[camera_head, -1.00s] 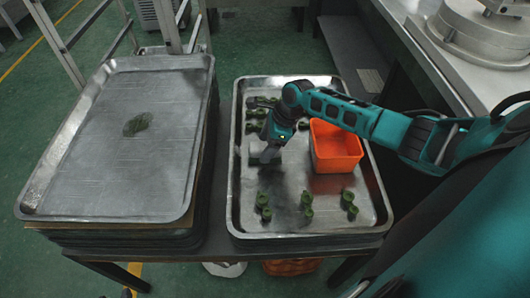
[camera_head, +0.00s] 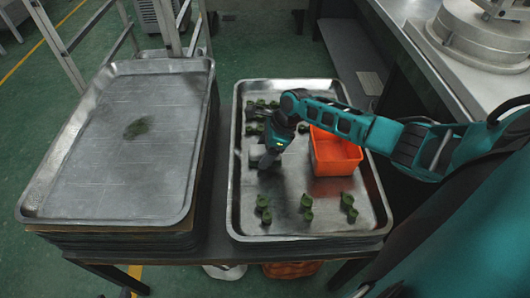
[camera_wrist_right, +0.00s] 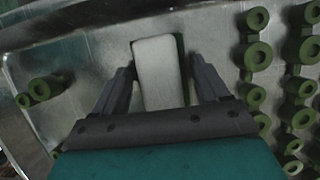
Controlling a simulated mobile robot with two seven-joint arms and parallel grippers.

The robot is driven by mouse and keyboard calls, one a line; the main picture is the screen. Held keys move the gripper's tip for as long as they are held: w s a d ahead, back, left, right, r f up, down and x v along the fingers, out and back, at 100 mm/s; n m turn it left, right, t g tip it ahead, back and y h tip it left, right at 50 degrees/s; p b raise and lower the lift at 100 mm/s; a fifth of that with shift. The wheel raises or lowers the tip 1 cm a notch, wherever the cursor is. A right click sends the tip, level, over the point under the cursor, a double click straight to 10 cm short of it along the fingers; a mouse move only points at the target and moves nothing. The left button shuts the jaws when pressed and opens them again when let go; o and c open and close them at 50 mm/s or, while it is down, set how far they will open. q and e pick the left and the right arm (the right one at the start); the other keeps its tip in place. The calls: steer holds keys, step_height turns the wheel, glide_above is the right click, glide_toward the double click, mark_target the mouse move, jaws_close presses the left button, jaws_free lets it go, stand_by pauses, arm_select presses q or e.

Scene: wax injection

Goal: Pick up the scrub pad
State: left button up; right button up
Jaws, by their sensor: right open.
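The scrub pad (camera_wrist_right: 158,75) shows in the right wrist view as a pale block with a green edge, lying on the metal tray. My right gripper (camera_wrist_right: 160,85) is open, with one finger on each side of the pad and gaps between fingers and pad. In the head view, my right gripper (camera_head: 268,162) points down into the right tray, at the pad (camera_head: 256,155), which it partly hides. My left gripper is not in view.
The right metal tray (camera_head: 235,190) holds several green ring-ended pieces (camera_head: 263,205) and an orange bin (camera_head: 335,155) right of the gripper. A metal machine (camera_head: 480,40) stands at the upper right.

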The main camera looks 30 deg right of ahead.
steer(key=shift+c, duration=0.3)
steer(key=c, duration=0.7)
steer(key=shift+r+b, duration=0.15)
steer(key=shift+b, duration=0.3)
step_height(320, 180, up, 20)
steer(key=p, duration=0.5)
steer(key=shift+r, duration=0.15)
